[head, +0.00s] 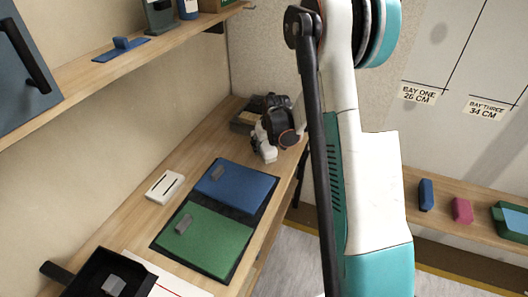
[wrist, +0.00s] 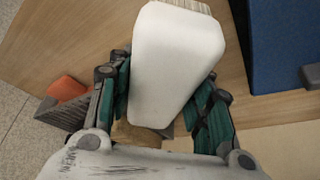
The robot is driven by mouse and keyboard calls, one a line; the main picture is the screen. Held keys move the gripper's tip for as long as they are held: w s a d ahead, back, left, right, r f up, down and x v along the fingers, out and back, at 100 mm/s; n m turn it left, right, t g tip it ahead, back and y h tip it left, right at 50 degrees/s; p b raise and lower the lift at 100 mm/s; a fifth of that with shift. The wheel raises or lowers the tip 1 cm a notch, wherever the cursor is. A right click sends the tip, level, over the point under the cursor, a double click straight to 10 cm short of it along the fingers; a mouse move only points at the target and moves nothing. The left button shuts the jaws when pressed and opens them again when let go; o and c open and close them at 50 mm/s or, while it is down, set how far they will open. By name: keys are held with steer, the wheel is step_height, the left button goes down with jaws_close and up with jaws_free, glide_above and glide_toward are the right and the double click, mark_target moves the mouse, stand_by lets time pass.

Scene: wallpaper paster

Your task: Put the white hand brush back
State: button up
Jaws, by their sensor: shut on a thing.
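The white hand brush (wrist: 175,60) fills the middle of the wrist view, with its pale bristles at the top edge. My gripper (wrist: 168,100) is shut on it, with one green-padded finger along each side. In the head view the brush (head: 264,151) shows small and white under my gripper (head: 280,130), at the far end of the worktop (head: 207,151). It is beyond the blue mat. I cannot tell whether the brush touches the worktop.
A blue mat (head: 248,187) and a green mat (head: 215,245) lie on the worktop, each with a grey block. A slotted white block (head: 165,185) lies left of them. A dark tray (head: 85,277) is at the near left. A dark box (head: 243,122) stands behind my gripper.

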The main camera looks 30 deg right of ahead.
steer(key=shift+f+b, duration=0.3)
steer(key=shift+f, duration=0.95)
steer(key=shift+f, duration=0.15)
steer(key=o, duration=1.1)
steer(key=p+v, duration=0.4)
steer(key=v, duration=0.8)
